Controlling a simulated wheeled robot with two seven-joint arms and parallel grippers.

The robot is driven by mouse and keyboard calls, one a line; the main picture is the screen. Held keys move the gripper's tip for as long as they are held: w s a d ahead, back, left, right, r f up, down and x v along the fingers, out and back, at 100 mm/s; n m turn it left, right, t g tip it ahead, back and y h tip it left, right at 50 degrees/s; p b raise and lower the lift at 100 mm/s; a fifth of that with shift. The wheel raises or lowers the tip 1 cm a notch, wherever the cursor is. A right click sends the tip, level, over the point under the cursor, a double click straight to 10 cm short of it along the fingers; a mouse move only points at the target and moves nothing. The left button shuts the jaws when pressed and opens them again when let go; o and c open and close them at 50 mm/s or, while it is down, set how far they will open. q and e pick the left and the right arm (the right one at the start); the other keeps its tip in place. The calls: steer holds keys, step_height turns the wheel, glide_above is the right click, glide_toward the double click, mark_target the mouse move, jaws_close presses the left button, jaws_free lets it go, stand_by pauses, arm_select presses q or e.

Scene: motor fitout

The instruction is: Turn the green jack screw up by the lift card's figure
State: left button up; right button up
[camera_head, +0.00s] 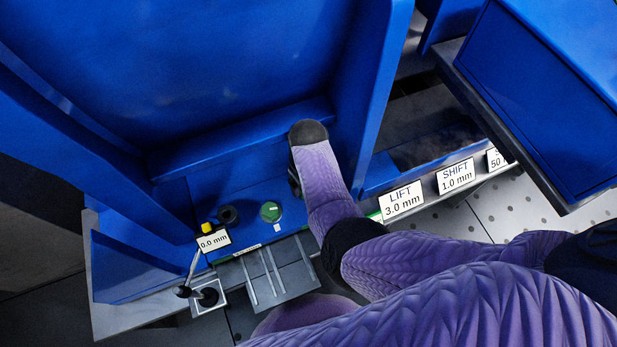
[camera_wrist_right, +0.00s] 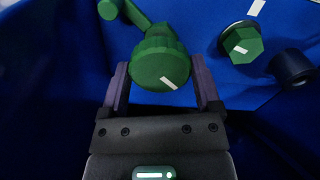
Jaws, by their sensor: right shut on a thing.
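A green knurled knob (camera_wrist_right: 160,66) with a white mark fills the space between the fingers of my right gripper (camera_wrist_right: 160,80) in the right wrist view. The gripper is shut on it. In the head view my purple right arm hides this knob and the fingertips. A second green head (camera_head: 271,211), six-sided with a white mark, stands apart on the blue base; it also shows in the wrist view (camera_wrist_right: 241,44). The lift card (camera_head: 402,201) reads 3.0 mm. A small readout (camera_head: 214,241) shows 0.0 mm. My left gripper is not in view.
The shift card (camera_head: 456,176) reads 1.0 mm; another card (camera_head: 497,159) is cut off. A black knob (camera_head: 229,215), a yellow knob (camera_head: 208,227) and a lever (camera_head: 192,270) stand left of the six-sided head. Blue walls rise close around my right gripper.

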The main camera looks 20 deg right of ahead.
steer(key=m+p, duration=0.1)
steer(key=m, duration=0.1)
steer(key=shift+r+m, duration=0.1)
steer(key=shift+m, duration=0.3)
steer(key=m, duration=0.2)
steer(key=shift+m+p, duration=0.3)
steer(key=shift+m, duration=0.1)
steer(key=m, duration=0.2)
steer(key=shift+m, duration=0.3)
steer(key=m, duration=0.5)
steer(key=shift+s+p, duration=0.1)
steer(key=shift+p, duration=0.2)
steer(key=m, duration=0.3)
steer(key=shift+a+f, duration=0.1)
steer(key=shift+f, duration=0.1)
steer(key=m, duration=0.3)
steer(key=shift+m, duration=0.4)
steer(key=m, duration=0.3)
steer(key=shift+m, duration=0.3)
steer(key=m, duration=0.4)
steer(key=shift+m+b, duration=0.3)
steer(key=shift+b, duration=0.1)
steer(key=shift+f+m, duration=0.1)
steer(key=shift+m, duration=1.1)
steer(key=shift+s+m, duration=0.1)
steer(key=shift+m, duration=0.9)
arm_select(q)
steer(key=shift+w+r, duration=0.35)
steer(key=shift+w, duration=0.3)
